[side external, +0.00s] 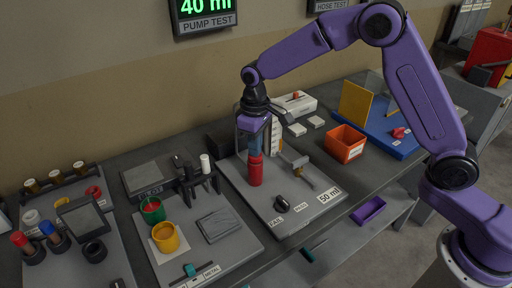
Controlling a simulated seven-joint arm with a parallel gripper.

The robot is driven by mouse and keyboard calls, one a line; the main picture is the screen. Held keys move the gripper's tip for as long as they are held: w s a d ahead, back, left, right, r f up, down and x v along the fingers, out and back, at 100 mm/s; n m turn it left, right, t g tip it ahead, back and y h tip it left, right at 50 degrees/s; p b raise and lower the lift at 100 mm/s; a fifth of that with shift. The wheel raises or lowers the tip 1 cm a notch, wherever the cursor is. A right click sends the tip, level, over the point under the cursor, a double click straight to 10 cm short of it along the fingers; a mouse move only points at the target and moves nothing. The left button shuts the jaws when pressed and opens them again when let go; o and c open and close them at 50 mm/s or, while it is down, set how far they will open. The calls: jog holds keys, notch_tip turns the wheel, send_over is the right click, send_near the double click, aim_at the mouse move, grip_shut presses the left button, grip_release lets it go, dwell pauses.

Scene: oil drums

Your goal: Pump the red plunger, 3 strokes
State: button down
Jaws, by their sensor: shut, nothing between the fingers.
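The red plunger (256,171) stands upright on the grey pump board (236,186) near the middle of the side external view. My gripper (255,152) points down directly over the plunger, with its shut fingers at or just above the red top. I cannot tell whether they touch. The top of the plunger is partly hidden by the fingers. A display (205,12) above reads "40 ml" over "PUMP TEST". A "50 ml" label (329,194) is on the board's right edge. A black knob (282,201) sits by the "FAIL" and "PASS" labels.
An orange bin (344,144) stands farther right, beside a blue board (408,142). Left is a board with a yellow cup (165,238), a green-and-red cup (152,209) and a black rack (190,180). The board's front left is clear.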

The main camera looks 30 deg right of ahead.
jog(key=shift+r, duration=2.4)
jog(key=shift+f, duration=0.15)
jog(key=shift+f, duration=2.3)
jog(key=shift+r, duration=2.5)
jog(key=shift+r, duration=3)
